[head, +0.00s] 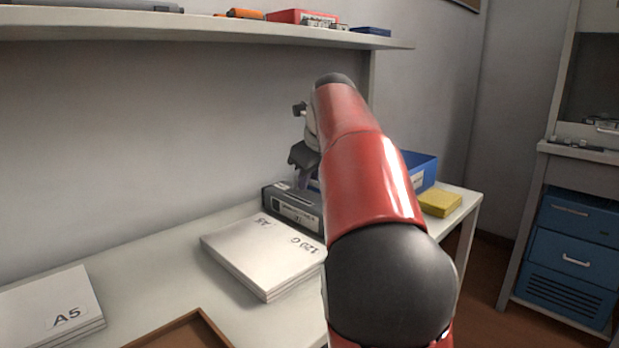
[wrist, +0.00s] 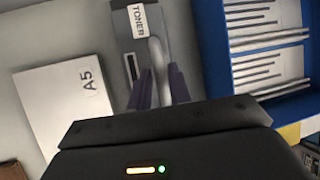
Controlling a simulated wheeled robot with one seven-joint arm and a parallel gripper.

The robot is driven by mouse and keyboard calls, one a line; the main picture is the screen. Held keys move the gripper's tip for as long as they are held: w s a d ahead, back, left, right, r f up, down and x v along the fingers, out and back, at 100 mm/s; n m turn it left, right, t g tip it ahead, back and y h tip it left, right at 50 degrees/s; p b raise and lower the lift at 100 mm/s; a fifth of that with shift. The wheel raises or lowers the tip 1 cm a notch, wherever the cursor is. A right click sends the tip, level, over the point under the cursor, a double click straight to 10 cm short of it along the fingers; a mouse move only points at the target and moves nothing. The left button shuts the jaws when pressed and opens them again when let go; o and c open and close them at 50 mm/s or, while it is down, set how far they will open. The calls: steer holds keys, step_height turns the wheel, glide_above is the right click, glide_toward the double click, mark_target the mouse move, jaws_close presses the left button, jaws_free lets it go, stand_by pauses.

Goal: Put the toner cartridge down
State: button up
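The toner cartridge (head: 290,208) is a dark grey box with a pale label. In the head view it appears level and at the tabletop, behind a paper stack; its underside is hidden. The wrist view shows its TONER label (wrist: 139,21) and pale curved handle (wrist: 157,52). My gripper (head: 302,182) is above the cartridge, pointing down, partly hidden by my red arm. In the wrist view its purple fingers (wrist: 161,88) stand on both sides of the handle, with little or no gap, and look shut on it.
A white A5 paper stack (head: 262,256) lies close in front of the cartridge. A blue bin (head: 424,171) with papers and a yellow block (head: 440,203) are to the right. Another A5 stack (head: 45,308) and a brown tray (head: 185,333) are nearer. A shelf (head: 200,33) hangs above.

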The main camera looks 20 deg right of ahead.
steer(key=shift+o, duration=1.2)
